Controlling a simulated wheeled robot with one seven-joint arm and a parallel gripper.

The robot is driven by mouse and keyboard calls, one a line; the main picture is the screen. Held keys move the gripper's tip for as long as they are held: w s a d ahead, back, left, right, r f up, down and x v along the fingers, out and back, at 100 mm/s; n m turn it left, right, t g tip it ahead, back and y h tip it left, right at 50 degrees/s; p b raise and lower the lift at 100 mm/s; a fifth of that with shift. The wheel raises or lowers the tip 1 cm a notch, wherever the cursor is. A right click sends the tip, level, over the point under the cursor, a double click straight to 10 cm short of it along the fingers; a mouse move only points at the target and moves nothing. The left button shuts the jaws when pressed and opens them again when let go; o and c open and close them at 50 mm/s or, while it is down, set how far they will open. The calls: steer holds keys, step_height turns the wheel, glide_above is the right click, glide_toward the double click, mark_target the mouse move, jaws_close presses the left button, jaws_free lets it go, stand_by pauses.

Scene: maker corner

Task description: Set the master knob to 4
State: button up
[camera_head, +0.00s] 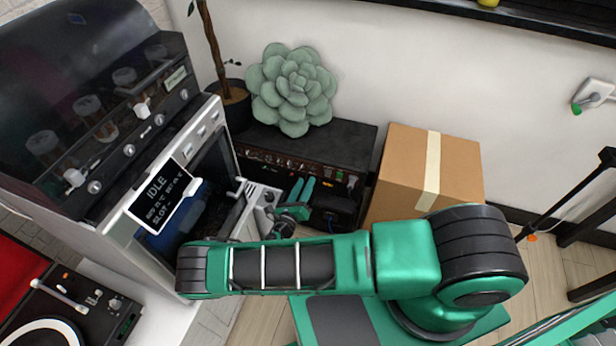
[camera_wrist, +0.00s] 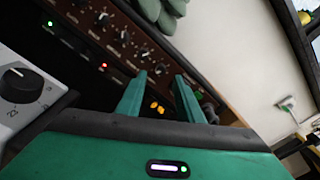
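A black amplifier (camera_head: 345,145) stands against the wall, with a row of small knobs on its brown front panel (camera_head: 285,163). In the wrist view the panel (camera_wrist: 128,50) runs diagonally, with several dark knobs, white labels, and a green and a red light. The labels are too small to read, so I cannot tell which knob is the master or where it points. My gripper (camera_head: 303,184) is in front of the panel. In the wrist view its two green fingers (camera_wrist: 160,75) are apart with no knob held between them; the right finger hides part of the panel.
A white unit with a black dial (camera_wrist: 22,84) sits close left of my gripper. A cardboard box (camera_head: 405,170) stands right of the amplifier. A succulent (camera_head: 292,90) rests on the amplifier top. A machine with an IDLE screen (camera_head: 160,195) is at left.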

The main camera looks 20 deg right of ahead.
mark_target(311, 172)
steer(key=shift+x, duration=2.4)
steer(key=shift+s, duration=0.1)
jaws_close()
